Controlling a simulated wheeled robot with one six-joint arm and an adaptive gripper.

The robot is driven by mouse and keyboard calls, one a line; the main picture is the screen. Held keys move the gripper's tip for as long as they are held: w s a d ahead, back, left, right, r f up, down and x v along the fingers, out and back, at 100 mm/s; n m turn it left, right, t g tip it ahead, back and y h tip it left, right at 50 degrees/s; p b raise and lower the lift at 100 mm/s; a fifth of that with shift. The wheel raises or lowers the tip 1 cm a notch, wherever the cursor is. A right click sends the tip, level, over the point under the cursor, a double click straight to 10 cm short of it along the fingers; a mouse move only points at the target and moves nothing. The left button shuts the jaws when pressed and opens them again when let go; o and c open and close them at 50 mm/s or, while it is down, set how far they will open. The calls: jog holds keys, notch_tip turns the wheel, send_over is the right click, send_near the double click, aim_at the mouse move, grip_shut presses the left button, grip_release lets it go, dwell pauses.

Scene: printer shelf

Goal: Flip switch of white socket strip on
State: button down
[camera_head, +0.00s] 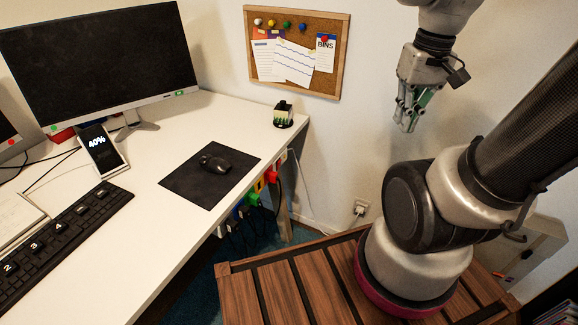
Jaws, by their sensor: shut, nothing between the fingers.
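The white socket strip (283,157) runs along under the right edge of the desk, with several coloured plugs (258,186) and black cables in it. The plugs and the desk edge hide most of its body, and I cannot make out its switch or the switch's position. My gripper (406,127) hangs in the air at the upper right, fingers pointing down, in front of the wall. It is shut and empty, well to the right of the strip and above it, touching nothing.
The white desk (222,118) holds a monitor (95,60), a phone on a stand (102,150), a keyboard (60,235) and a mouse (215,164). A cork board (297,50) hangs on the wall. A wall socket (360,207) sits low. Open air separates gripper and desk.

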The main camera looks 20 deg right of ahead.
aim_at(279, 165)
jog(key=w+a+f+m+y, duration=0.3)
jog(key=f+m, duration=0.2)
jog(key=f, duration=0.2)
jog(key=w+a+f+m+y, duration=0.25)
jog(key=f+m, duration=0.25)
jog(key=f, duration=0.3)
jog(key=w+a+f+m+y, duration=0.3)
jog(key=f+m+y, duration=0.15)
jog(key=f, duration=0.25)
jog(key=w+d+f+m+t+h, duration=0.1)
jog(key=w+f+m+t, duration=0.2)
jog(key=w+m, duration=0.2)
jog(key=w+d+f+m+t+h, duration=0.1)
jog(key=w+f+m+t+h, duration=0.1)
jog(key=w, duration=0.6)
notch_tip(279, 165, down, 2)
jog(key=m+t, duration=0.1)
jog(key=m, duration=0.2)
jog(key=shift+w+t, duration=0.3)
jog(key=shift+w, duration=0.05)
jog(key=w+a+r+x, duration=0.1)
jog(key=r+x, duration=0.1)
jog(key=x, duration=1)
jog(key=shift+w+a+f, duration=0.2)
jog(key=shift+w+a, duration=0.05)
jog(key=shift+w, duration=0.1)
